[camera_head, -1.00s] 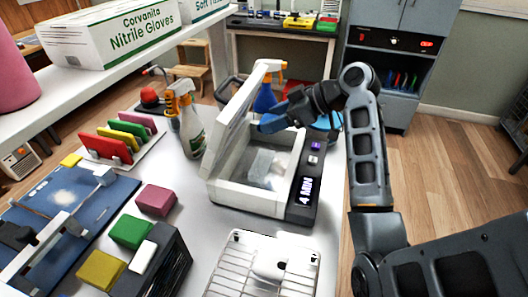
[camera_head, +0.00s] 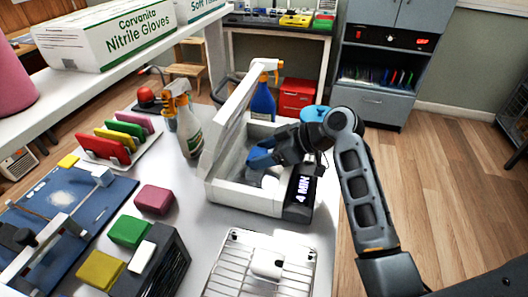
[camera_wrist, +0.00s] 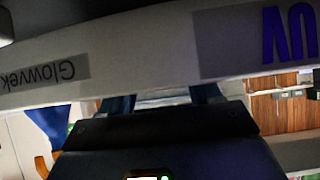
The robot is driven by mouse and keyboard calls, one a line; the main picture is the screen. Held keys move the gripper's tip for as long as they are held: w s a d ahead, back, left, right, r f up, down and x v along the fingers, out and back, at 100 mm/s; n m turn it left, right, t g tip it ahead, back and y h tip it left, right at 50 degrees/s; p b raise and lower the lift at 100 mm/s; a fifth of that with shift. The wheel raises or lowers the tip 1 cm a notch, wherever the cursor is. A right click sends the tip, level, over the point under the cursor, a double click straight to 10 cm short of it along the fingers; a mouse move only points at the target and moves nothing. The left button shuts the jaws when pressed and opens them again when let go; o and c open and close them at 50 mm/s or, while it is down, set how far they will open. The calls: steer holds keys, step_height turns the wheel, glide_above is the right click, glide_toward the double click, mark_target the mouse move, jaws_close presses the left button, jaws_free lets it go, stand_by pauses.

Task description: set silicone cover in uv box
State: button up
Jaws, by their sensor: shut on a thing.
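The UV box (camera_head: 245,194) stands on the white bench with its lid (camera_head: 236,100) raised on the left. My gripper (camera_head: 260,160), with blue fingers, reaches down inside the box, over its tray. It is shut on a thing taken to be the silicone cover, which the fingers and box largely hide. A pale shape (camera_head: 270,182) shows just below the fingers; I cannot tell whether it is the held thing or lies in the box. In the wrist view the fingers (camera_wrist: 161,100) stand apart, with their tips hidden by the lid (camera_wrist: 140,58) marked "UV".
A wire rack (camera_head: 250,287) with a white item (camera_head: 267,263) lies in front of the box. Spray bottles (camera_head: 187,128) (camera_head: 263,100) stand left of and behind it. Coloured blocks (camera_head: 130,231) and a slotted holder (camera_head: 142,152) are at left. Floor is open at right.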

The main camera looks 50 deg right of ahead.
steer(key=shift+f, duration=0.1)
steer(key=o, duration=1.1)
steer(key=v, duration=1.2)
steer(key=shift+r, duration=0.2)
